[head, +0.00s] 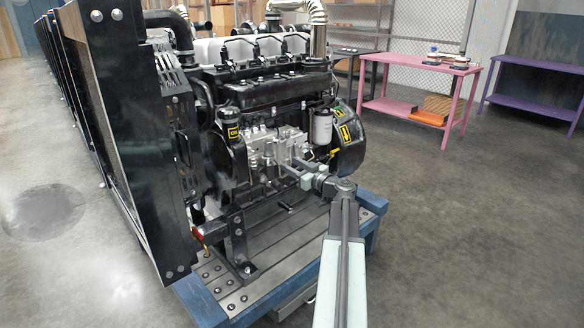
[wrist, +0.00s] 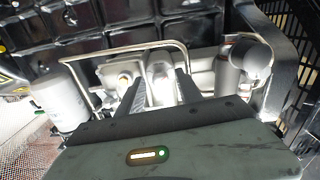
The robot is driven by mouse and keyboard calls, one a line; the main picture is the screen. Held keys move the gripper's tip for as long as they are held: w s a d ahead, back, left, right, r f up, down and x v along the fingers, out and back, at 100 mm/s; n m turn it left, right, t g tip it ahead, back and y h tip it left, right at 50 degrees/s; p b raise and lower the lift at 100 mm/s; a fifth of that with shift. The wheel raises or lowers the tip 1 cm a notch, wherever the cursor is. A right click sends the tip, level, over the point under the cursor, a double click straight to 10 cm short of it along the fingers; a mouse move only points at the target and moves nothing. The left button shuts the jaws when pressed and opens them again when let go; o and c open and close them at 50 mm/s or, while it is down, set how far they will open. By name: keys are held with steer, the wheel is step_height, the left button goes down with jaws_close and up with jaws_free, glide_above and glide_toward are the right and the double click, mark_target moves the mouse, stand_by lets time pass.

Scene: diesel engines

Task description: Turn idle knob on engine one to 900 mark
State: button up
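The black diesel engine (head: 265,92) stands on a blue-edged base (head: 372,205) in the head view. My gripper (head: 288,168) reaches in from the right to the silver fuel-pump area (head: 262,143) on the engine's side. In the wrist view my gripper (wrist: 160,76) has its two dark fingers apart, with a silver rounded part (wrist: 160,68) showing in the gap between the tips. I cannot tell whether the fingers touch it. I cannot make out the idle knob or a 900 mark in either view.
A white filter canister (head: 322,128) hangs right of the pump; it also shows in the wrist view (wrist: 61,100). A thin metal pipe (wrist: 130,48) runs close above the fingers. A pink table (head: 421,68) and a purple table (head: 535,64) stand behind. The floor at right is clear.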

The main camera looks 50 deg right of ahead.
jaws_close()
steer(key=shift+s+a, duration=0.15)
steer(key=shift+a, duration=0.15)
steer(key=shift+d, duration=0.2)
